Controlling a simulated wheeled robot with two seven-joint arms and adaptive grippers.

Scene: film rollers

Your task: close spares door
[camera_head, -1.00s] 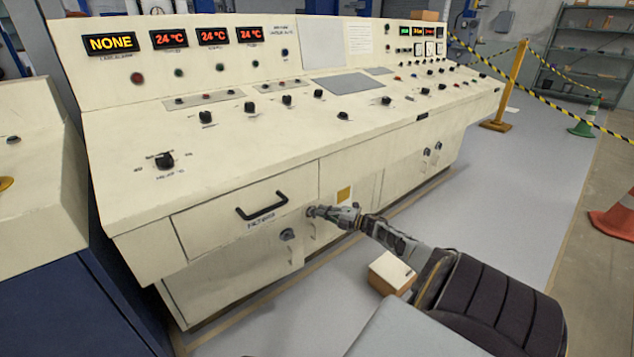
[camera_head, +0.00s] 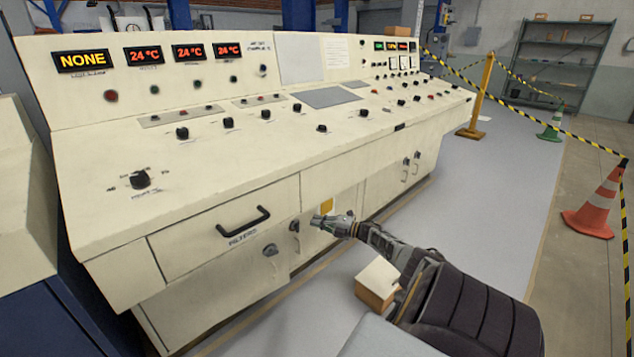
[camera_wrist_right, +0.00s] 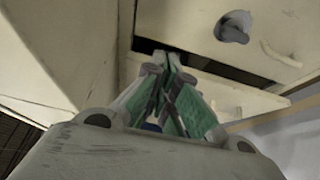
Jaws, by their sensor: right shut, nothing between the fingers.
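The cream console has a lower cabinet door (camera_head: 215,295) under the drawer, with a dark knob (camera_head: 270,250) near its right edge. A second knob (camera_head: 294,226) sits just right of it on a neighbouring panel. No label reading spares is legible, and I cannot tell which door it is or how far it stands open. My right gripper (camera_head: 316,220) is shut and empty, in front of the panel right of the second knob. In the right wrist view its green-padded fingers (camera_wrist_right: 172,58) meet before a dark gap, with a knob (camera_wrist_right: 234,26) at upper right. My left gripper is out of view.
The drawer (camera_head: 225,228) with a black handle is above the door and looks shut. A small box (camera_head: 377,282) is on the floor beside my right arm. Farther right are an orange cone (camera_head: 594,205) and a barrier post (camera_head: 480,95).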

